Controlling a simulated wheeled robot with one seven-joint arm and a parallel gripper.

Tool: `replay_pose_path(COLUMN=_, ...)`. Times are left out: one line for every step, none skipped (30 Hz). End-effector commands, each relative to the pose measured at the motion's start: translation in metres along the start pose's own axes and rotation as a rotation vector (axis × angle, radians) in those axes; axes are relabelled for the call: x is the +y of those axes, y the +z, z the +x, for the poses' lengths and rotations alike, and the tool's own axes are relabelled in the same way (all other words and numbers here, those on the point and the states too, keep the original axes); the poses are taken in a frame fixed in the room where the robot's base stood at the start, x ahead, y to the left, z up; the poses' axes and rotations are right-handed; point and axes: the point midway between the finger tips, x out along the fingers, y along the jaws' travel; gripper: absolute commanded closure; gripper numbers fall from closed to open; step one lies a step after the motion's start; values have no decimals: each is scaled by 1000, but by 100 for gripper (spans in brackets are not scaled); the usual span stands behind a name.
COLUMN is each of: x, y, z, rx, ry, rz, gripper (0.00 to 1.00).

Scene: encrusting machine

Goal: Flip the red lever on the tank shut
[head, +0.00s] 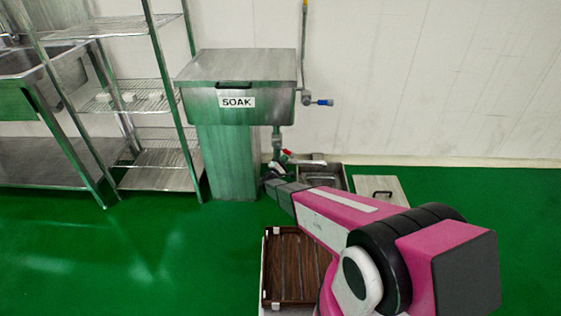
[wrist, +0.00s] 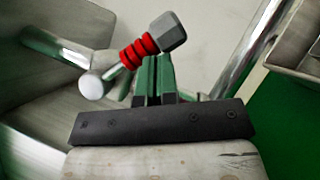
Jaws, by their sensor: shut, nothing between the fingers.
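The steel tank labelled SOAK (head: 237,90) stands against the wall in the head view, its lid closed. Below it, on its drain pipe, is the small red lever (head: 286,153). In the wrist view the lever shows as a ribbed red grip (wrist: 138,53) with a grey block end, slanting up to the right from a pipe with a pale round cap (wrist: 95,86). My gripper (head: 272,174) is low in front of the tank, just below the lever. In the wrist view my gripper (wrist: 154,66) is shut and empty, its fingertips close below the red grip; I cannot tell whether they touch it.
A blue-handled valve (head: 322,102) sits on the wall pipe right of the tank. A floor basin (head: 335,177) and a flat floor cover (head: 381,189) lie to the right. A wire shelf (head: 150,180) stands left. A brown crate (head: 267,250) is in front. Green floor is open at left.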

Motion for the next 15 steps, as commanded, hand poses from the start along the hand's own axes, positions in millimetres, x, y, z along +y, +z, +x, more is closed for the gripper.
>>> replay_pose_path(x=0, y=4, z=3, rx=-1, ry=-2, rz=1, gripper=100)
replay_pose_path(x=0, y=6, z=4, rx=-1, ry=-2, rz=1, gripper=100)
replay_pose_path(x=0, y=8, z=6, rx=-1, ry=-2, rz=1, gripper=100)
replay_pose_path(x=1, y=10, z=7, rx=0, ry=-2, rz=1, gripper=100)
replay_pose_path(x=1, y=12, z=8, rx=0, ry=-2, rz=1, gripper=100)
replay_pose_path(x=2, y=15, z=10, rx=0, ry=-2, rz=1, gripper=100)
replay_pose_path(x=2, y=16, z=11, rx=0, ry=-3, rz=1, gripper=100)
replay_pose_path(x=2, y=18, z=12, rx=0, ry=-3, rz=1, gripper=100)
replay_pose_path(x=3, y=20, z=13, rx=0, ry=-3, rz=1, gripper=100)
replay_pose_path(x=4, y=22, z=14, rx=0, ry=-3, rz=1, gripper=100)
replay_pose_path(x=4, y=23, z=15, rx=0, ry=-3, rz=1, gripper=100)
replay_pose_path(x=5, y=25, z=17, rx=0, ry=-3, rz=1, gripper=100)
replay_pose_path(x=6, y=26, z=18, rx=0, ry=-3, rz=1, gripper=100)
replay_pose_path(x=7, y=28, z=18, rx=0, ry=-3, rz=1, gripper=100)
replay_pose_path(x=8, y=29, z=19, rx=-1, ry=-2, rz=2, gripper=100)
